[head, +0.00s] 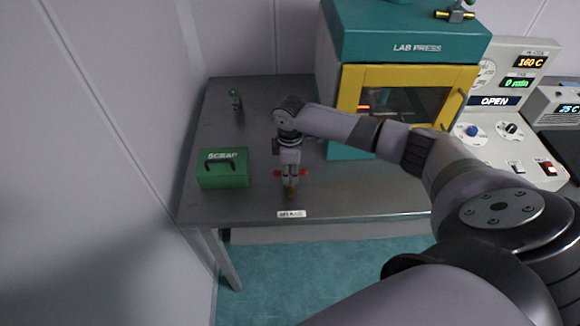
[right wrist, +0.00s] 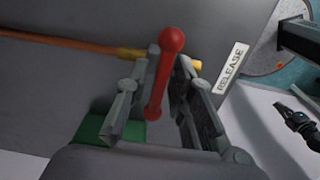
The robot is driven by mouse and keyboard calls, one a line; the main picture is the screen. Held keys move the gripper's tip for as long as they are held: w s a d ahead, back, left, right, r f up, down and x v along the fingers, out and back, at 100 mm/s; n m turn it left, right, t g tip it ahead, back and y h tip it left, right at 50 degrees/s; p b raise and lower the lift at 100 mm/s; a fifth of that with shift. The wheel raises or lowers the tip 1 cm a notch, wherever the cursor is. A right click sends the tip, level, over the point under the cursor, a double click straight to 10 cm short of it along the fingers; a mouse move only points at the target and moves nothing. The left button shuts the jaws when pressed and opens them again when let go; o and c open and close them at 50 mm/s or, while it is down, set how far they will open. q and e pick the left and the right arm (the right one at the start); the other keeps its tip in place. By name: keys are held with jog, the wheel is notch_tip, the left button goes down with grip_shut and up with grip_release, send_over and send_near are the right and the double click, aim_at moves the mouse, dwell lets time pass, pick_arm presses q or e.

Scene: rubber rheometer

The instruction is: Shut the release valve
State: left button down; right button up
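The release valve has a red bar handle (right wrist: 163,75) with a rounded end. It sits over a brass-coloured fitting (right wrist: 132,53) on an orange pipe, beside a white RELEASE label (right wrist: 231,69). In the head view the handle (head: 304,174) lies crosswise near the table's front edge, partly hidden by my right gripper (head: 290,183). My right gripper points down over it. In the right wrist view its fingers (right wrist: 160,95) stand apart, one on each side of the handle, with gaps showing. My left gripper is not in the head view; a dark, claw-like part at the wrist view's right edge is unclear.
A green SCRAP box (head: 222,170) stands left of the valve. A small green-topped item (head: 236,97) is at the back left. The teal lab press (head: 400,45), with its yellow-framed door, and a control panel (head: 505,110) stand to the right. The tabletop (head: 225,120) between is mostly clear.

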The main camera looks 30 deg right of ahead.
aim_at(290, 171)
jog(key=shift+o, duration=0.5)
jog(key=shift+r, duration=0.15)
notch_tip(290, 171, up, 12)
dwell(0.5)
